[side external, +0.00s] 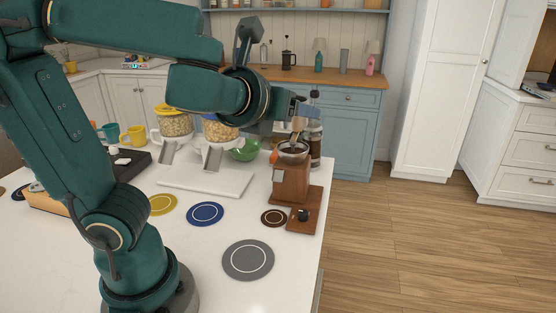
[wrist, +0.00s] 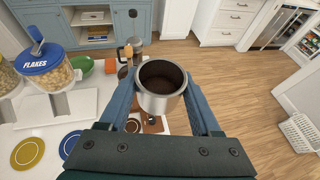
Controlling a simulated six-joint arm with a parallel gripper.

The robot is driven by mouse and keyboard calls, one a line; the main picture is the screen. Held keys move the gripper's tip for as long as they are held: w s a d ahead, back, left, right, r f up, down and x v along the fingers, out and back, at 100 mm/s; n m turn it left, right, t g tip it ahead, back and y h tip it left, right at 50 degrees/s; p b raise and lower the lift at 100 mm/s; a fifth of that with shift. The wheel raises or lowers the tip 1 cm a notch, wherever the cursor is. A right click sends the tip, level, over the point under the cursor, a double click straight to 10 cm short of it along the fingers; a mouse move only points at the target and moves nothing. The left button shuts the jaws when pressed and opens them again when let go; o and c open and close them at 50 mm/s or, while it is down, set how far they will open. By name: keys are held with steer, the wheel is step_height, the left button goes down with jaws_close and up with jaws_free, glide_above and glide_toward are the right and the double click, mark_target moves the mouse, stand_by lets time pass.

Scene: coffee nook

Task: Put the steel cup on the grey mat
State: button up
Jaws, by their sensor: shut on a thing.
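The steel cup (wrist: 158,102) is a round metal cup with a dark inside. In the wrist view my gripper (wrist: 163,95) has its blue fingers on either side of it and is shut on it, with the cup's mouth facing the camera. In the side view my gripper (side external: 295,117) is raised above the wooden coffee grinder, and the cup is hard to make out there. The grey mat (side external: 248,271) is a flat round disc with a pale ring, bare, near the front of the white counter. It is not visible in the wrist view.
The wooden grinder (side external: 291,184) stands at the counter's right edge. Brown (side external: 273,217), blue (side external: 205,213) and yellow (side external: 162,204) mats lie nearby. Cereal dispensers (side external: 176,124) and a green bowl (side external: 244,151) are behind. Counter around the grey mat is clear.

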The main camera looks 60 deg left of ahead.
steer(key=shift+w+d+r, duration=0.15)
steer(key=shift+d+r, duration=0.15)
steer(key=shift+d, duration=0.15)
steer(key=shift+w+a+f+n+g+y, duration=0.1)
steer(key=shift+a+f+n+g+y, duration=0.05)
steer(key=shift+a+n+g+y, duration=0.2)
steer(key=shift+w+d+f+n+g+y, duration=0.15)
steer(key=shift+f+n+g+y, duration=0.2)
steer(key=shift+n+y, duration=0.25)
steer(key=shift+w+a+f+n+g+y, duration=0.1)
steer(key=shift+f+n+g+y, duration=0.15)
steer(key=shift+n+g+y, duration=0.25)
steer(key=s+d+f+n+g+y, duration=0.1)
steer(key=d+f+n+g, duration=0.1)
steer(key=f, duration=0.5)
steer(key=s+d+f+n+g+y, duration=0.1)
steer(key=d+f+n+g, duration=0.1)
steer(key=d+f, duration=0.2)
steer(key=s+d+f+n+g+y, duration=0.1)
steer(key=s+d+f+n+g, duration=0.1)
steer(key=f, duration=0.8)
steer(key=shift+d+f+n+g+y, duration=0.1)
steer(key=shift+d+n+g+y, duration=0.3)
steer(key=shift+d, duration=0.6)
